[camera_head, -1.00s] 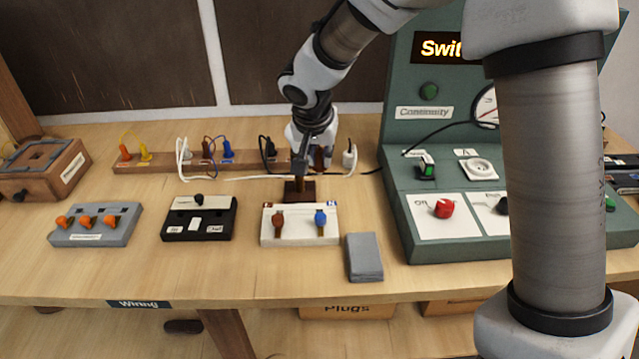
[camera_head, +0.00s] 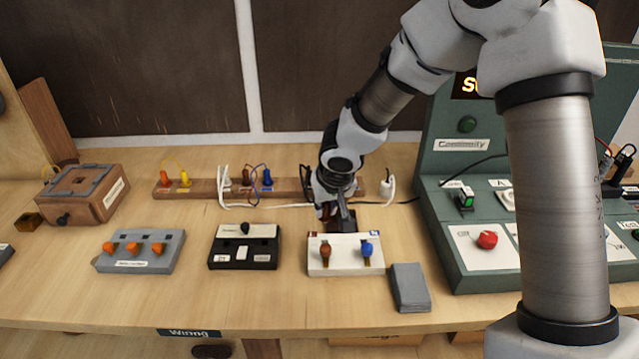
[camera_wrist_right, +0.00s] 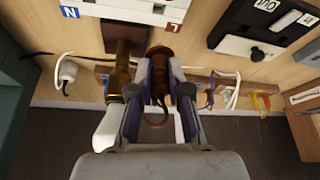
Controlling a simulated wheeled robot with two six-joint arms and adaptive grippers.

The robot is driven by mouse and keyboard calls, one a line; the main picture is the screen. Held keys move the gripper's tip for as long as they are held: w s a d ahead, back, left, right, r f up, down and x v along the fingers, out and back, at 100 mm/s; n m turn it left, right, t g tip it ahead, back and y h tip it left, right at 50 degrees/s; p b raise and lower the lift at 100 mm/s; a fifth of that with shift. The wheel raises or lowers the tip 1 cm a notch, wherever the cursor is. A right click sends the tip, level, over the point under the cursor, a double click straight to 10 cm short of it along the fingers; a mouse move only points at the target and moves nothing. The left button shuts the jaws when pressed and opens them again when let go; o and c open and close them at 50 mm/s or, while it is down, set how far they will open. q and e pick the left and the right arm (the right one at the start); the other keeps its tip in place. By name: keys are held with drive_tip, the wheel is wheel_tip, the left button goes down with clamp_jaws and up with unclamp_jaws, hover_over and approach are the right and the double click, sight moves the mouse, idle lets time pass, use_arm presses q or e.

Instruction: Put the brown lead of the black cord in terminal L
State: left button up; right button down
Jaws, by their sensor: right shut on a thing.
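My right gripper (camera_head: 334,212) is shut on the brown lead (camera_wrist_right: 160,62), whose brown plug shows between the fingers in the right wrist view. The gripper is just behind the white terminal block (camera_head: 345,268), a little above the bench. The block has a brown lever (camera_head: 326,250) on its left and a blue lever (camera_head: 367,250) on its right. In the right wrist view a brown L label (camera_wrist_right: 178,4) and a blue N label (camera_wrist_right: 70,12) mark its terminals. The black cord (camera_head: 405,201) runs right to the green test station. My left gripper is not in view.
A dark stand with a brass post (camera_wrist_right: 121,65) is close beside the gripper. Behind is a wooden plug rack (camera_head: 205,187). A black switch box (camera_head: 243,262) is left of the terminal block, a grey block (camera_head: 410,288) right. The green station (camera_head: 480,262) stands further right.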

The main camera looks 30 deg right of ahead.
sight(327, 220)
drive_tip(key=shift+s+d+f, duration=0.1)
drive_tip(key=shift+d+f, duration=0.1)
drive_tip(key=shift+w+a+f+b, duration=0.2)
drive_tip(key=shift+a+f+b, duration=0.15)
drive_tip(key=shift+f+b, duration=0.3)
wheel_tip(327, 220, down, 3)
drive_tip(key=shift+s+d+f+b, duration=0.1)
drive_tip(key=shift+d+f+b, duration=0.05)
drive_tip(key=shift+b, duration=0.95)
drive_tip(key=shift+f+b, duration=0.8)
drive_tip(key=shift+b, duration=0.25)
drive_tip(key=shift+f, duration=0.1)
drive_tip(key=shift+b, duration=0.3)
drive_tip(key=shift+f+b, duration=0.5)
drive_tip(key=shift+b, duration=0.25)
drive_tip(key=c, duration=1)
unclamp_jaws()
drive_tip(key=shift+c, duration=0.2)
